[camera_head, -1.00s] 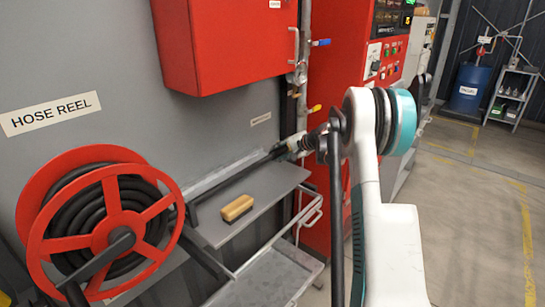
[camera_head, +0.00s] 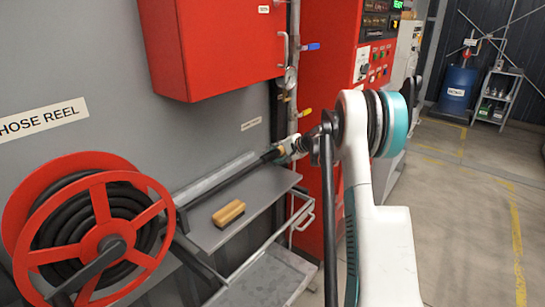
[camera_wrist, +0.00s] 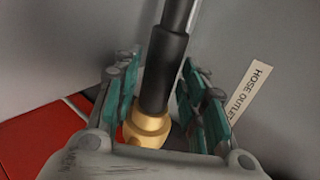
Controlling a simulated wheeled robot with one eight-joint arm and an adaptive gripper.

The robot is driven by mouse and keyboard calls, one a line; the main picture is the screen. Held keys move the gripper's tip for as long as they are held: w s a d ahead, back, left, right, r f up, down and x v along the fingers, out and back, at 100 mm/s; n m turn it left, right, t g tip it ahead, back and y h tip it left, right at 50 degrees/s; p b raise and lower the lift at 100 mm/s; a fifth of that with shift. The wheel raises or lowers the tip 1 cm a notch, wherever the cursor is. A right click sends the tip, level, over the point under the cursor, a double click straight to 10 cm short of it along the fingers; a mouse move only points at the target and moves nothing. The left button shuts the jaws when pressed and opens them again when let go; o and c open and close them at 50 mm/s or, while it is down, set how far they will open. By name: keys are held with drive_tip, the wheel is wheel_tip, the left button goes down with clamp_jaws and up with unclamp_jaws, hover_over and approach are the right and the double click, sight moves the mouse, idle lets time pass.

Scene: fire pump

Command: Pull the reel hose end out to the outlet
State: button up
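The red hose reel (camera_head: 90,230) with black hose wound on it stands at the lower left of the head view. A black hose length (camera_head: 232,176) runs from near the reel along the shelf towards my gripper (camera_head: 286,151). In the wrist view my gripper (camera_wrist: 160,100) has its teal-padded fingers close on both sides of the black hose end (camera_wrist: 163,72), which carries a brass fitting (camera_wrist: 148,129). It appears shut on it. The HOSE OUTLET label (camera_head: 251,124) is on the grey wall, and also right of the fingers in the wrist view (camera_wrist: 250,95). The outlet itself is not clearly seen.
A grey shelf (camera_head: 203,227) holds a yellow-brown brush (camera_head: 228,212) below the hose. A red cabinet (camera_head: 215,50) hangs above. A vertical pipe with levers (camera_head: 292,80) and a red control panel (camera_head: 340,90) stand beyond my gripper. Open floor (camera_head: 480,215) lies right.

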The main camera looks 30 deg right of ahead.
drive_tip(key=v, duration=1.1)
